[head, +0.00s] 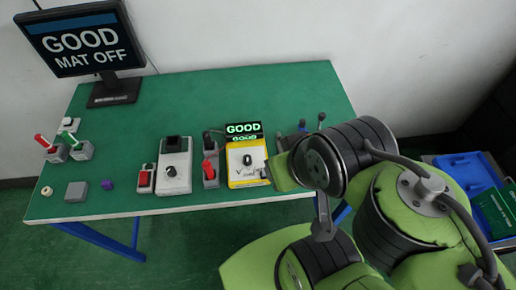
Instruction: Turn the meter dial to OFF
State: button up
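The yellow meter (235,178) lies near the front edge of the green table, right of centre. It has a pale face with small markings, of which a V can be made out. Its black dial (247,160) sits on that face; the exact setting is too small to read. My gripper (267,172) is at the meter's right side, close to the dial and apart from it as far as I can tell. My arm covers most of the gripper, so its opening is hidden.
A monitor (80,40) reads GOOD MAT OFF. A grey box with a black knob (171,171), red switches (209,167) and red and green levers (70,140) stand leftward. Small levers (321,119) stand behind my arm. The table's back is clear.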

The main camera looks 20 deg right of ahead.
aim_at(247, 159)
jog(key=j+u, duration=0.2)
jog(key=u, duration=0.2)
jog(key=j+u, duration=0.15)
jog(key=u, duration=0.2)
jog(key=i+j+u, duration=0.1)
jog(key=u, duration=0.3)
